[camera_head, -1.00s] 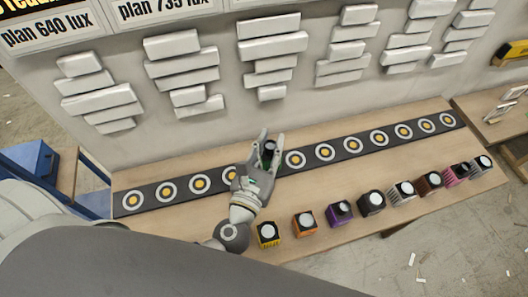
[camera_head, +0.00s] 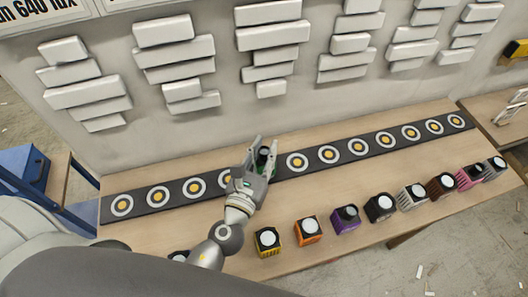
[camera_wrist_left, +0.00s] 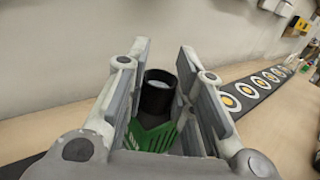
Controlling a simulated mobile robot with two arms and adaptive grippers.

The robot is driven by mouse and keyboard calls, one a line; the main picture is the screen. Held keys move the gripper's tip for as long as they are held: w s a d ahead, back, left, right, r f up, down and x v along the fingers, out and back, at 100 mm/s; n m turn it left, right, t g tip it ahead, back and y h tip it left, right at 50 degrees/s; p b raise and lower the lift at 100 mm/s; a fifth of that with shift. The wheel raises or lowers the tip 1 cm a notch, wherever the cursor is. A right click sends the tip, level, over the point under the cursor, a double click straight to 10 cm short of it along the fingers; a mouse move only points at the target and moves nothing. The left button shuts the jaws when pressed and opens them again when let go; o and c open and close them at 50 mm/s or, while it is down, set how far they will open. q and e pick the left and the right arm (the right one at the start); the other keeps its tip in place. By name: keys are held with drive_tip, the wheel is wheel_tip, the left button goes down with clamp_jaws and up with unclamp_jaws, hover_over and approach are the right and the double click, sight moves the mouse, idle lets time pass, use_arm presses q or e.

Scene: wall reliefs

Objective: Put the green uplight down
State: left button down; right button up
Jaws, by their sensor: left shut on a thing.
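My left gripper (camera_head: 258,160) is shut on the green uplight (camera_head: 262,158). In the left wrist view the uplight (camera_wrist_left: 154,135) shows a green ribbed body with a black round collar and pale lens on top, between the two fingers (camera_wrist_left: 160,95). In the head view it is over the dark strip (camera_head: 342,151) with white ring targets and yellow centres, hiding part of the strip. Whether its base touches the strip cannot be told. My right gripper is not in view.
A row of uplights stands along the table's front, among them a yellow one (camera_head: 267,242), an orange one (camera_head: 308,230) and a purple one (camera_head: 346,219). Pale wall reliefs (camera_head: 270,40) hang behind the strip. Bare wood (camera_head: 290,203) lies between strip and row.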

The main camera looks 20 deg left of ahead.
use_arm(q)
drive_tip(key=shift+f, duration=0.1)
drive_tip(key=c, duration=1.7)
unclamp_jaws()
drive_tip(key=shift+f, duration=0.1)
drive_tip(key=o, duration=0.5)
drive_tip(key=shift+c, duration=0.2)
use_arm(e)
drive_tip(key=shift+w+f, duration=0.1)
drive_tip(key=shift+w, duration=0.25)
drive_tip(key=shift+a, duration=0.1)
use_arm(q)
drive_tip(key=shift+s, duration=0.15)
drive_tip(key=s+b, duration=0.5)
drive_tip(key=s, duration=0.5)
drive_tip(key=shift+a, duration=0.15)
drive_tip(key=shift+s+r+b, duration=0.25)
drive_tip(key=shift+s+b, duration=0.2)
drive_tip(key=shift+s, duration=0.45)
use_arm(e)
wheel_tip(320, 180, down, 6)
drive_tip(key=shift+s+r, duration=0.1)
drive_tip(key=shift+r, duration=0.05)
